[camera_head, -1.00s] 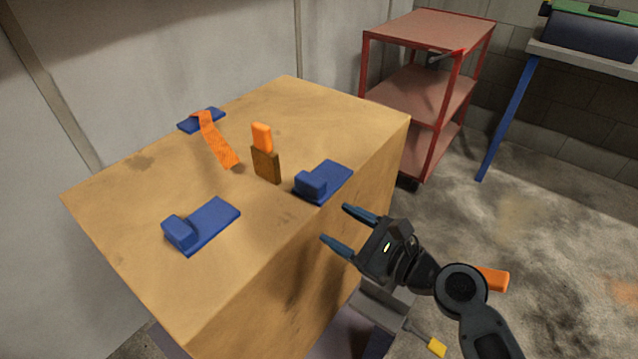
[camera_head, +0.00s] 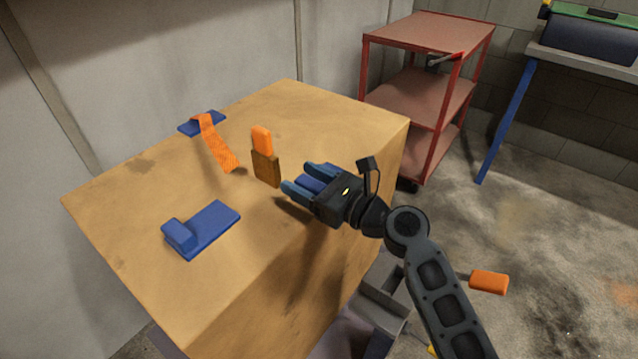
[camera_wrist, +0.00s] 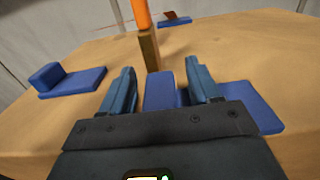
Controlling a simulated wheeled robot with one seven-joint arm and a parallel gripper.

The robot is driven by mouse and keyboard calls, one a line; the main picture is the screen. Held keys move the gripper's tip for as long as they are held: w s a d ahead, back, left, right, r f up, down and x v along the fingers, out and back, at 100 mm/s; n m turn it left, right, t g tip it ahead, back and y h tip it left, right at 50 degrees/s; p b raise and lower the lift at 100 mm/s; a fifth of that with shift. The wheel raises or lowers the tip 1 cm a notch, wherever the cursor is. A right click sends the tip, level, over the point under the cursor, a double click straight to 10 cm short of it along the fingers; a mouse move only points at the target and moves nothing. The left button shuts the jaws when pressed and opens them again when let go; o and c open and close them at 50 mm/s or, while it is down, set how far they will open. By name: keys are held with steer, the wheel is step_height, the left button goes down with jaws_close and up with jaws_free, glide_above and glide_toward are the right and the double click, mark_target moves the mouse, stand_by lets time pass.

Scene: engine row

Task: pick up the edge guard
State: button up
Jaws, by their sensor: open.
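No label shows which piece is the edge guard. An upright brown block (camera_head: 266,170) with an orange top (camera_head: 262,139) stands on the wooden box, just beyond my fingertips; it also shows ahead in the wrist view (camera_wrist: 149,52). My gripper (camera_head: 299,177) is open over the box's near right edge. A blue stepped block (camera_wrist: 160,92) lies ahead of and below my fingers. Its raised end shows between them in the wrist view, and the gripper mostly hides it in the head view. No contact can be made out.
The wooden box (camera_head: 130,245) also holds another blue stepped block (camera_head: 203,230) at front left and an orange strip (camera_head: 216,145) overlapping a blue piece at the back. A red cart (camera_head: 430,35) stands behind right. An orange piece (camera_head: 489,282) shows beyond my arm.

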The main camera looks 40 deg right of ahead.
steer(key=shift+w+a, duration=0.1)
steer(key=shift+w, duration=0.15)
steer(key=shift+c, duration=0.3)
steer(key=c, duration=1)
steer(key=shift+r, duration=0.1)
